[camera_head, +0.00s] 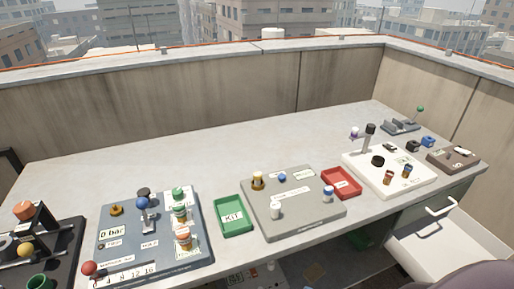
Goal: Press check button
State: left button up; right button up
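No button can be read as the check button; most labels are too small. A grey panel (260,215) in the middle of the bench carries a small blue knob or button (282,178), a yellow-and-dark piece (258,181), a white cylinder (275,210) and a blue-topped white piece (328,193). A brown box (446,163) at the right end has small light and dark parts on top. Neither of my grippers is in view.
A blue-grey panel (110,262) with a blue-knobbed lever and stacked pieces is at left, beside a black stand (66,240). A green KIT tray (233,217), red tray (341,183) and white panel (400,188) stand along the bench (190,160). Its back strip is clear.

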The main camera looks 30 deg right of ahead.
aim_at(281, 177)
jog(key=z, duration=1.2)
